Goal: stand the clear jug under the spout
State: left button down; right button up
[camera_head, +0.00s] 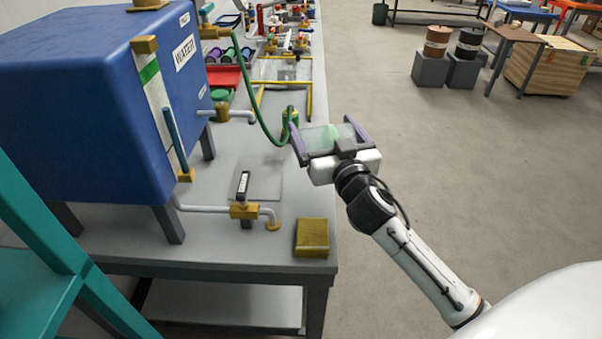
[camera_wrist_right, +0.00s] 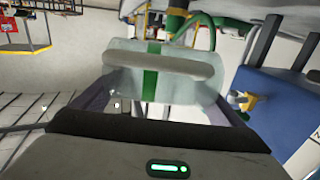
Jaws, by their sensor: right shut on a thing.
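The clear jug (camera_head: 322,140), with a green stripe, is between the purple fingers of my right gripper (camera_head: 322,127). The gripper is shut on it and holds it at the bench's right edge, beyond the near tap. In the right wrist view the jug (camera_wrist_right: 185,82) fills the space between the fingers (camera_wrist_right: 160,98). The blue tank (camera_head: 85,85) marked WATER stands at left. Its near brass tap (camera_head: 243,211) has a black lever and a grey spout (camera_head: 268,212) bending down to the bench. Another grey pipe (camera_head: 238,115) leaves the tank farther back. My left gripper is out of view.
A yellow block (camera_head: 312,235) sits at the bench's near right corner. A pale square plate (camera_head: 262,178) lies behind the near tap. A green hose (camera_head: 262,115) loops down close to the jug. A teal frame (camera_head: 40,240) stands at front left.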

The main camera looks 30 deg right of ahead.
jog(key=shift+w+d+r+h, duration=0.3)
jog(key=shift+w+d+r, duration=0.15)
jog(key=shift+d, duration=0.2)
notch_tip(320, 180, down, 10)
jog(key=shift+a+r+b, duration=0.1)
jog(key=shift+r+b, duration=0.1)
jog(key=shift+b, duration=1)
jog(key=shift+f+b, duration=0.3)
jog(key=o, duration=0.9)
jog(key=shift+r, duration=0.1)
